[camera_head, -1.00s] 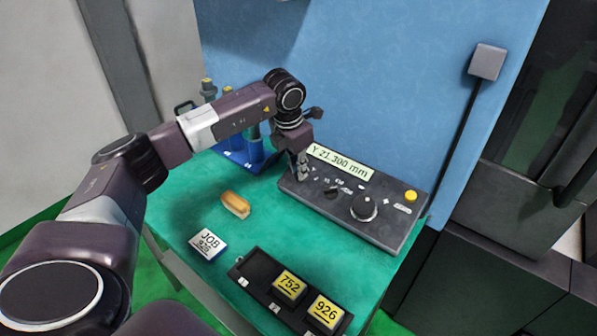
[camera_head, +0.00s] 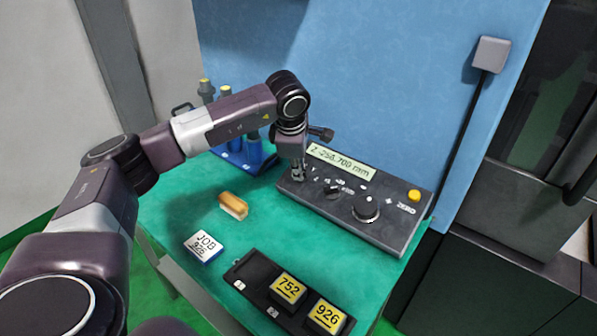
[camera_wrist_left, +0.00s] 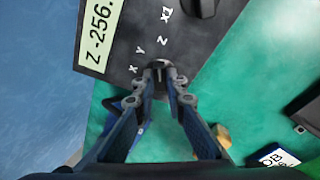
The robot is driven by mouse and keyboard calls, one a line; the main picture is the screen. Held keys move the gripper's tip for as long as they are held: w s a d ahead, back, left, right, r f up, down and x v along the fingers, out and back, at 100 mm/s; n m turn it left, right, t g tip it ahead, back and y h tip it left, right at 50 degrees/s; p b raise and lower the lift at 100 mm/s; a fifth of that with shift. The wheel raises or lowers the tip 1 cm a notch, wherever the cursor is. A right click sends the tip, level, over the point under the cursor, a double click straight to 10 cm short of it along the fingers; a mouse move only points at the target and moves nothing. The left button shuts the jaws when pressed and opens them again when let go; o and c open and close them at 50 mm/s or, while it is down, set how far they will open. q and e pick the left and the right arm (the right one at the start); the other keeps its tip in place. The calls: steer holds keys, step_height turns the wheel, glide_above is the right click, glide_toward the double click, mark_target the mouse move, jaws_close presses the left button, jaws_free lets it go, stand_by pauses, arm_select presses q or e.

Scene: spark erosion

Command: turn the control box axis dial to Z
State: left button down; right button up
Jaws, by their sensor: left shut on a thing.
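The dark control box (camera_head: 386,232) lies on the green table. Its display (camera_head: 340,161) reads "Z -256.700 mm"; part of this also shows in the left wrist view (camera_wrist_left: 98,42). The axis dial (camera_wrist_left: 158,66) sits at the box's left end, beside the marks X, Y and Z, and is mostly hidden by the fingertips. My left gripper (camera_head: 298,175) points down over it, and its fingers (camera_wrist_left: 159,75) are shut on the dial. The dial's pointer is hard to make out. My right gripper is not in view.
The box also carries a large knob (camera_head: 365,208), a smaller knob (camera_head: 333,191) and a yellow button (camera_head: 414,195). A blue holder (camera_head: 240,157) stands behind my arm.

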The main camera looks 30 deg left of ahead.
arm_select(q)
steer(key=shift+r+m, duration=0.1)
steer(key=shift+m, duration=0.5)
steer(key=c, duration=2)
jaws_free()
steer(key=shift+o, duration=0.2)
steer(key=v, duration=1.2)
steer(key=shift+s+d, duration=0.1)
steer(key=shift+s, duration=0.05)
